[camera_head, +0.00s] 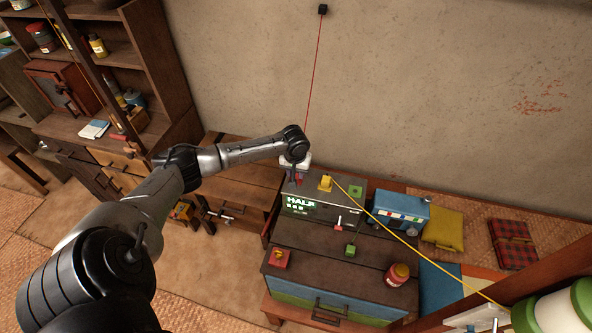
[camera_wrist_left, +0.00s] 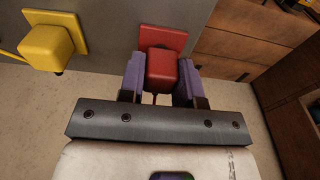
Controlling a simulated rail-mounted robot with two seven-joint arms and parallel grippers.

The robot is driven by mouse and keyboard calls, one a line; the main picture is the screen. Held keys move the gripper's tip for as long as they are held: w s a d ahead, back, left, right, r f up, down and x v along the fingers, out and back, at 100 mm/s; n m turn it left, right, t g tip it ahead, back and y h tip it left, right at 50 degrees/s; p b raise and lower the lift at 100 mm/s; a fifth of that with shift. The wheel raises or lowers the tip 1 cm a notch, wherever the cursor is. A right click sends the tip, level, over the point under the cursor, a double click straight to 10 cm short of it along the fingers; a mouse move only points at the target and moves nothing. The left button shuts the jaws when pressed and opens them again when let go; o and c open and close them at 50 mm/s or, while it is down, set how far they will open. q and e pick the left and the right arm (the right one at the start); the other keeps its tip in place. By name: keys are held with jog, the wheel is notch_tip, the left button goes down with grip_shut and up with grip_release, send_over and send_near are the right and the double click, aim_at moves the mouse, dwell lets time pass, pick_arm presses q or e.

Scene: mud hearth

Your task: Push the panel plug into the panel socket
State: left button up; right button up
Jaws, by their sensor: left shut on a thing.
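My left gripper (camera_head: 297,170) is at the back left of the dark panel box (camera_head: 345,204). In the left wrist view its purple fingers (camera_wrist_left: 160,80) are shut on the red plug (camera_wrist_left: 162,70), one on each side. Right in front of the plug is a square red socket plate (camera_wrist_left: 164,38) on the grey panel face. The plug covers the plate's lower middle, so I cannot tell how far in it is. A red cord (camera_head: 314,70) runs from the gripper up to a black wall box (camera_head: 322,9). My right gripper is not in view.
A yellow plug (camera_head: 325,184) with a yellow cord (camera_head: 420,242) sits beside the red one. A green piece (camera_head: 356,190) is farther right.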

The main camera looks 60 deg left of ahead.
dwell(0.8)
pick_arm(q)
jog(key=shift+p, duration=0.6)
jog(key=shift+f, duration=0.6)
dwell(0.4)
jog(key=o, duration=1)
jog(key=shift+c, duration=0.2)
notch_tip(320, 180, up, 14)
jog(key=d, duration=0.1)
jog(key=shift+s+b, duration=0.4)
jog(key=shift+s, duration=0.05)
jog(key=shift+f, duration=0.1)
